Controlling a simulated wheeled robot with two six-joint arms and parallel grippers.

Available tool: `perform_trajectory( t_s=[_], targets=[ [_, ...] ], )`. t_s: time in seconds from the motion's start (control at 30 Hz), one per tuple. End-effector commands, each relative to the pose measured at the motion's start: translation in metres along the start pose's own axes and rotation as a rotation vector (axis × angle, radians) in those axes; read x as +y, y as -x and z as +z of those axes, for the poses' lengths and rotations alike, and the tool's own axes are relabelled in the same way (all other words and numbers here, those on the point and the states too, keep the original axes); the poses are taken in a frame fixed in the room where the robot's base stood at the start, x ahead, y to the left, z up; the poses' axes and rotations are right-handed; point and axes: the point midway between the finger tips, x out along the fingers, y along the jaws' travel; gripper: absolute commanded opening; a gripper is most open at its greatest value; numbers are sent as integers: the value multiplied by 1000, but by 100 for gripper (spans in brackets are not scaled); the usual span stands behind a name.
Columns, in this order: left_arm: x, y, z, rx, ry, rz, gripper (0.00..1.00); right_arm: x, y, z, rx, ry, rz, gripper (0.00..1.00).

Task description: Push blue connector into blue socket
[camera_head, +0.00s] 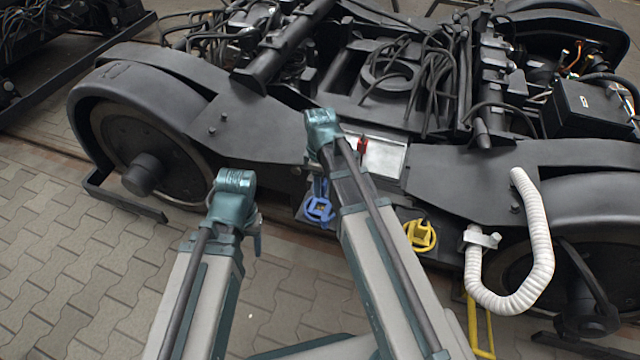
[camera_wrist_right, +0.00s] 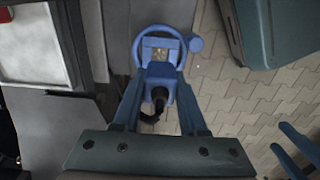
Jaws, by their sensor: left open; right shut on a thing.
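The blue socket (camera_wrist_right: 159,37) is a round blue ring with small yellowish contacts inside, on the side of the bogie. It also shows in the head view (camera_head: 319,208), partly behind my right gripper. My right gripper (camera_wrist_right: 158,84) is shut on the blue connector (camera_wrist_right: 159,72), which has a dark cable end. The connector overlaps the lower part of the ring in the wrist view, and the contacts still show above it; I cannot tell if they touch. My left gripper (camera_head: 257,243) hangs left of the socket, open and empty; its blue fingers show in the wrist view (camera_wrist_right: 279,137).
A yellow socket (camera_head: 420,235) sits to the right on the bogie, with a white corrugated hose (camera_head: 540,250) beyond it. A light metal plate (camera_head: 380,157) with a red part is above. Wheels flank the frame. Paved floor (camera_head: 70,260) at left is clear.

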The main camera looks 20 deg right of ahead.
Motion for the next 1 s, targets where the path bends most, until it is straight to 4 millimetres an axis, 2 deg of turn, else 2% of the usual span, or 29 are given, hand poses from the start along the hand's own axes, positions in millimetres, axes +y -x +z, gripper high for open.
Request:
perform_trajectory(
  t_s=[0.37,1.0],
  targets=[
    [0,-7,0,0,0,-1,60,0,-7,0,0,0,0,0],
    [3,-56,-3,1,-3,-10,60,0,-56,0,0,0,0,0]
  ],
)
